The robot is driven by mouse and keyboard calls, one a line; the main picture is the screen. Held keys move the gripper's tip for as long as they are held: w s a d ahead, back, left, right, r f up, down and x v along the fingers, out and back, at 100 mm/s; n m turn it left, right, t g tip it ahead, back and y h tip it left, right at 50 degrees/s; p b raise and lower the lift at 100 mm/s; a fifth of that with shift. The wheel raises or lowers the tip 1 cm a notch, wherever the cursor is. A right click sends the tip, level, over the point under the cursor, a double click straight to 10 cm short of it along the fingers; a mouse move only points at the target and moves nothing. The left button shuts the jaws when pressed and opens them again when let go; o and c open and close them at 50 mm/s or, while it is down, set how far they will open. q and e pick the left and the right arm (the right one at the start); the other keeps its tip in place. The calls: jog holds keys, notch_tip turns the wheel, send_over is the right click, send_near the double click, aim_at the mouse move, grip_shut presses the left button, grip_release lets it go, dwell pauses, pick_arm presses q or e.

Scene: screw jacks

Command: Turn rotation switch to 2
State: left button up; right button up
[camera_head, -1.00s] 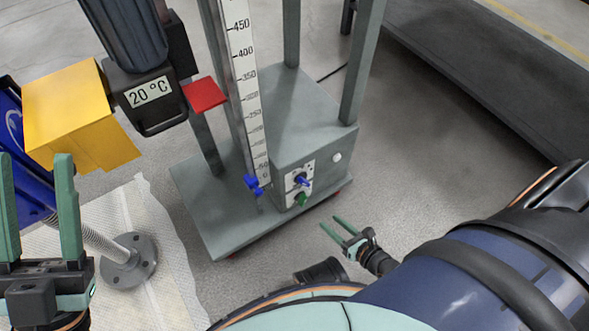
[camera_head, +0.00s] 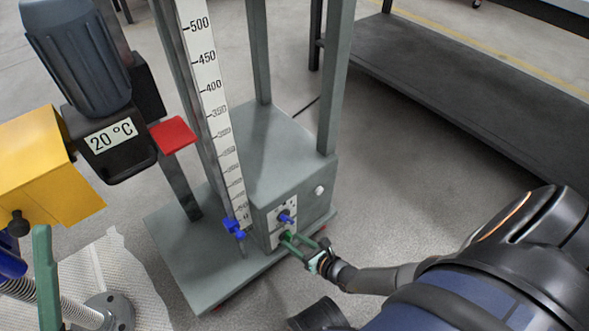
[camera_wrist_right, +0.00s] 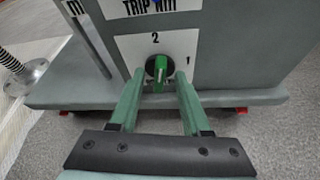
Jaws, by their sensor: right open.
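The green rotation switch (camera_wrist_right: 159,69) sits on a white plate (camera_wrist_right: 186,46) on the grey box of the stand. In the right wrist view its grip is about upright, with "2" above the switch and "1" to its right; marks below it are not legible. My right gripper (camera_wrist_right: 158,90) is open, its green fingers on either side of the switch; contact cannot be told. In the head view my right gripper (camera_head: 296,241) is at the front of the box and partly covers the switch. Of my left gripper only one green finger (camera_head: 46,275) shows at lower left.
A blue switch (camera_head: 286,217) is just above the green one, and a white button (camera_head: 319,190) is to the right. A blue pointer (camera_head: 234,227) is beside the scale (camera_head: 218,115). A yellow box (camera_head: 38,165) stands at left. Free floor lies right of the stand.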

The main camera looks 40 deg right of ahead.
jog(key=shift+w, duration=0.2)
grip_shut()
dwell(0.3)
